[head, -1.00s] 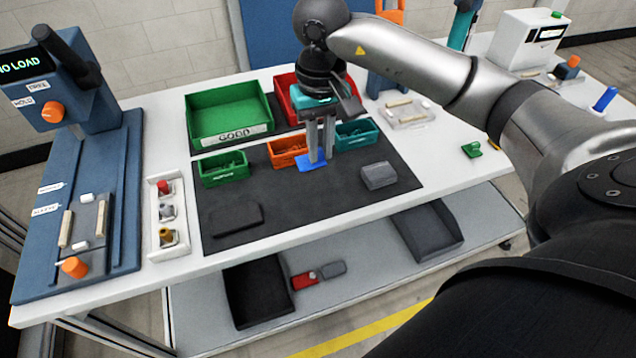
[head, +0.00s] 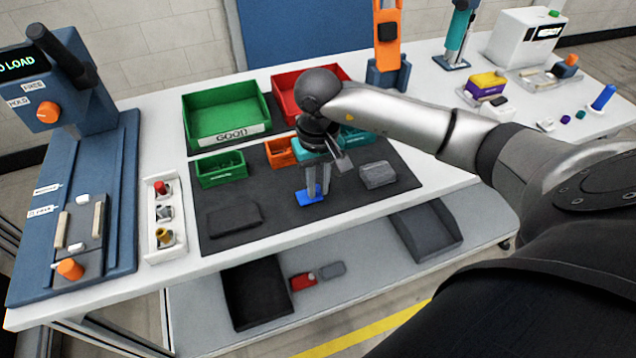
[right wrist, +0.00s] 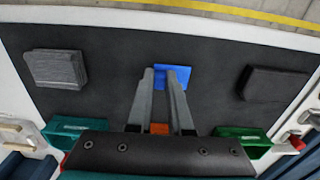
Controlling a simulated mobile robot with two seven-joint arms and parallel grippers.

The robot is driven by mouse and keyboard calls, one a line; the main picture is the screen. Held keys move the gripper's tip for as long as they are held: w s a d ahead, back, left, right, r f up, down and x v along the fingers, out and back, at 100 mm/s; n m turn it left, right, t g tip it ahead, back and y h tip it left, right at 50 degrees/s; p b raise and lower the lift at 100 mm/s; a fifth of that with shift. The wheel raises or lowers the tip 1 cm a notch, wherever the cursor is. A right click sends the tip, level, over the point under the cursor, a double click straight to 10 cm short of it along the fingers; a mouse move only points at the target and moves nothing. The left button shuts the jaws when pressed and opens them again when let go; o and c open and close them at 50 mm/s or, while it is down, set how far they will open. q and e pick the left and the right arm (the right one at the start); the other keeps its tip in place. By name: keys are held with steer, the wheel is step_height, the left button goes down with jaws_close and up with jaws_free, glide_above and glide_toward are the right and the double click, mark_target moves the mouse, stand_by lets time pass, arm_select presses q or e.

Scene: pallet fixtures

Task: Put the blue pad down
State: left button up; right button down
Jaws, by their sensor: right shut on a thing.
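A flat blue pad (head: 307,199) is at the fingertips of my right gripper (head: 315,188), low over the dark mat (head: 285,220), between the dark grey pad and the grey block. I cannot tell whether it touches the mat. My right gripper points down and is shut on the pad. The right wrist view also shows the blue pad (right wrist: 186,76) at the tips of the fingers (right wrist: 163,76). My left gripper is not in view.
On the mat lie a dark grey pad (head: 234,219) and a grey block (head: 377,174). Behind stand small green (head: 221,169), orange (head: 278,152) and teal (head: 357,149) bins, and larger green (head: 222,114) and red (head: 290,95) bins. The mat's front middle is clear.

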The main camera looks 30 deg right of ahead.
mark_target(318, 190)
steer(key=shift+f, duration=0.2)
steer(key=c, duration=0.8)
jaws_free()
steer(key=shift+c, duration=0.2)
steer(key=shift+r, duration=0.1)
step_height(318, 190, up, 12)
steer(key=shift+r+p, duration=0.15)
steer(key=shift+p, duration=0.15)
